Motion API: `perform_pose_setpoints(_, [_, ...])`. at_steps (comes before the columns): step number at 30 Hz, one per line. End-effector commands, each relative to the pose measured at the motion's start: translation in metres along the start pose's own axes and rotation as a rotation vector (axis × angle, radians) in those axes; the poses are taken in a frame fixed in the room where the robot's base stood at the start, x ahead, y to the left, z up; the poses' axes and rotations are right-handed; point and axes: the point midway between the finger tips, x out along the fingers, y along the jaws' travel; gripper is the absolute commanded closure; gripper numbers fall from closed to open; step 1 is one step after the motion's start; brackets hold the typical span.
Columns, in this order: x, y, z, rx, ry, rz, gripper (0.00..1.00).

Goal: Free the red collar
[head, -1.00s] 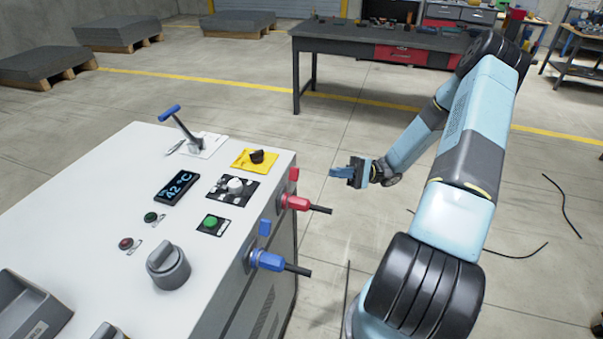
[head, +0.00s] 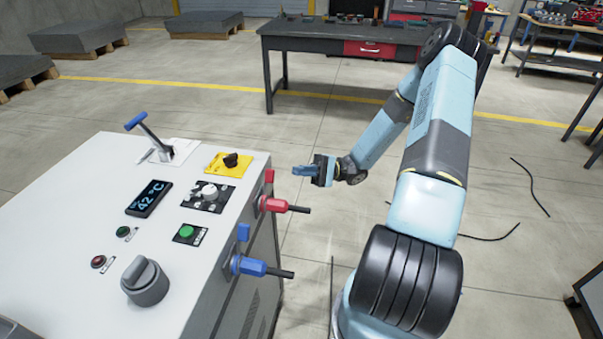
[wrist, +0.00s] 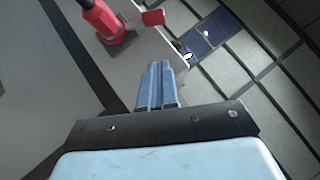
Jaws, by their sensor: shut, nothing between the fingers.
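The red collar (head: 274,205) is a red connector on the side of the white-topped cabinet, with a black cable end sticking out to the right. A red tab (head: 269,176) stands just above it. In the wrist view the red collar (wrist: 104,20) is at the upper left, with the red tab (wrist: 153,18) beside it. My gripper (head: 303,170) is up and to the right of the collar, apart from it, pointing left towards the cabinet. In the wrist view its fingers (wrist: 158,85) are together and empty.
A blue connector (head: 250,266) with a blue tab (head: 243,232) sits nearer on the same cabinet side. The cabinet top (head: 90,190) carries a lever, a display, knobs and buttons. A dark workbench (head: 330,40) stands behind. Floor right of the cabinet is mostly open.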

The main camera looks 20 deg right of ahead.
Motion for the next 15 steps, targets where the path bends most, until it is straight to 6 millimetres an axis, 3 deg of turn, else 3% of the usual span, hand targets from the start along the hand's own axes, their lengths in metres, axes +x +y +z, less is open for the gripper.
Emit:
perform_pose_setpoints(9, [0.054,0.000,0.004,0.003,-0.001,0.001,1.00])
perform_pose_setpoints(15, [0.071,0.000,0.022,0.002,-0.001,0.001,1.00])
